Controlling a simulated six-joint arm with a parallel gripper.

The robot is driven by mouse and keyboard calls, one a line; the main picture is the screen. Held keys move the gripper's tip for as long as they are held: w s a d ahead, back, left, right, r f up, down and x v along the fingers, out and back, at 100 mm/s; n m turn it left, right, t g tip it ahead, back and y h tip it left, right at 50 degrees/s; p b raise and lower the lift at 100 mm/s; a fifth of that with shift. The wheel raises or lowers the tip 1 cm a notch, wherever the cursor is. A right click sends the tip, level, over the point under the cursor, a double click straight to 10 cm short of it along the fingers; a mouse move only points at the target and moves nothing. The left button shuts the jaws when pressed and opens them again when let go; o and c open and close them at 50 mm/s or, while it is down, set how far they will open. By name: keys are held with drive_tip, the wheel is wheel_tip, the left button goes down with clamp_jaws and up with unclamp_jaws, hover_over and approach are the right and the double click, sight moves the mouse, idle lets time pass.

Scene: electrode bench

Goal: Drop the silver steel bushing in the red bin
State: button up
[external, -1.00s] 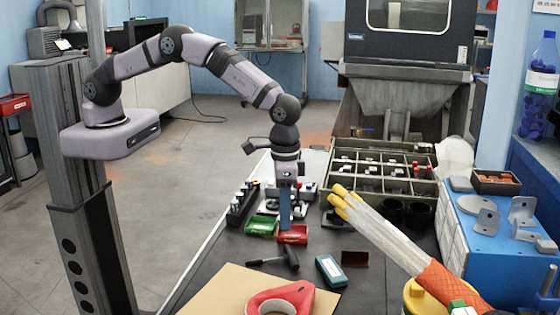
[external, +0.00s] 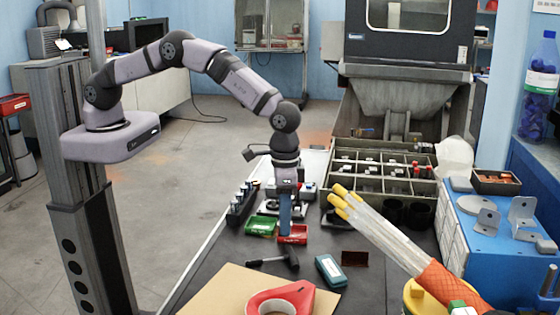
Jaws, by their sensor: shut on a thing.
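The small red bin (external: 297,238) sits on the dark bench top in the external view. My gripper (external: 285,230) points straight down, with its blue fingers at the left part of the red bin, partly in front of it. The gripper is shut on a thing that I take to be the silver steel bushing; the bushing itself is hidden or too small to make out. I cannot tell whether the fingertips are above the bin or inside its rim.
A green bin (external: 260,226) stands just left of the red bin. A rack of dark cylinders (external: 240,206) is farther left. A black-handled tool (external: 275,261) and a teal box (external: 330,270) lie in front. A compartment tray (external: 368,194) and yellow-tipped tubes (external: 355,212) are on the right.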

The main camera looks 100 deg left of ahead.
drive_tip(key=shift+f, duration=0.1)
drive_tip(key=o, duration=1.2)
wheel_tip(320, 180, up, 7)
drive_tip(key=shift+r+b, duration=0.2)
drive_tip(key=shift+b, duration=0.75)
wheel_tip(320, 180, up, 5)
drive_tip(key=p, duration=0.4)
